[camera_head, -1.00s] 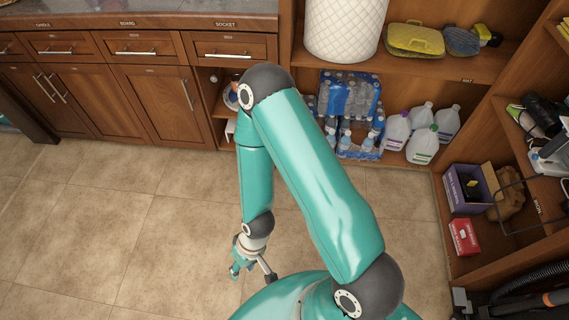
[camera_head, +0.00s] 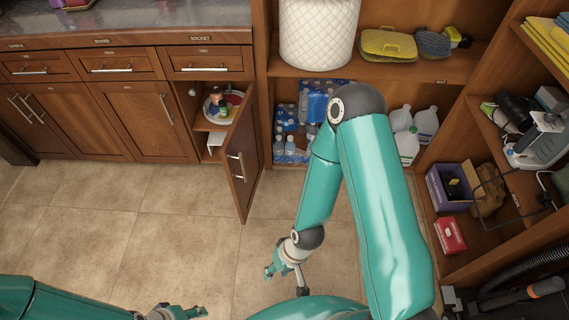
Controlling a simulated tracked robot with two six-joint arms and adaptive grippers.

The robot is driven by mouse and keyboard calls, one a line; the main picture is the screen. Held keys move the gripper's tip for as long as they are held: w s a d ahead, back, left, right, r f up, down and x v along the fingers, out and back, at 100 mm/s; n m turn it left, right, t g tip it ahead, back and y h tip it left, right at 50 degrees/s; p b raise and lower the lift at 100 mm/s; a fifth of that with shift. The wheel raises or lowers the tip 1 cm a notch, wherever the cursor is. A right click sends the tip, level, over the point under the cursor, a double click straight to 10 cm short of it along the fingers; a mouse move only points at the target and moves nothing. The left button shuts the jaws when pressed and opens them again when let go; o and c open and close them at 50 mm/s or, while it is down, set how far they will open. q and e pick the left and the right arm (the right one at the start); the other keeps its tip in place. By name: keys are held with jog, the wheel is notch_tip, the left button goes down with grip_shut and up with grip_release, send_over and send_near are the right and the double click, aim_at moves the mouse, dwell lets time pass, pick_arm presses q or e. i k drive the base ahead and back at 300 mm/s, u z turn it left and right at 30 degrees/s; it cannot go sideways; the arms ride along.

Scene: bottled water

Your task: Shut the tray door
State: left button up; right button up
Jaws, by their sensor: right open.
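The wooden cabinet door (camera_head: 243,151) stands open, swung out toward me from the cabinet under the drawer marked SOCKET. Its hinge side is at the cabinet's right edge, and a metal handle (camera_head: 238,167) shows on it. Inside, a round tray (camera_head: 231,112) on the shelf holds small items. My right gripper (camera_head: 274,272) is open and empty over the floor, below and right of the door and apart from it. My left gripper (camera_head: 184,312) is partly cut off at the bottom edge, well below the door; its jaws are not clear.
Shut cabinets and drawers (camera_head: 126,67) line the left under a grey counter. Bottled water packs (camera_head: 290,146) and jugs (camera_head: 407,146) sit on the low shelf right of the door. A side shelf with a purple box (camera_head: 449,190) stands at the right. The floor (camera_head: 95,220) is clear.

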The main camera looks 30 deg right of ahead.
aim_at(241, 151)
jog(key=z, duration=0.65)
jog(key=i, duration=1)
jog(key=u, duration=0.4)
jog(key=k, duration=0.6)
jog(key=u, duration=0.35)
jog(key=i, duration=0.45)
jog(key=z, duration=0.05)
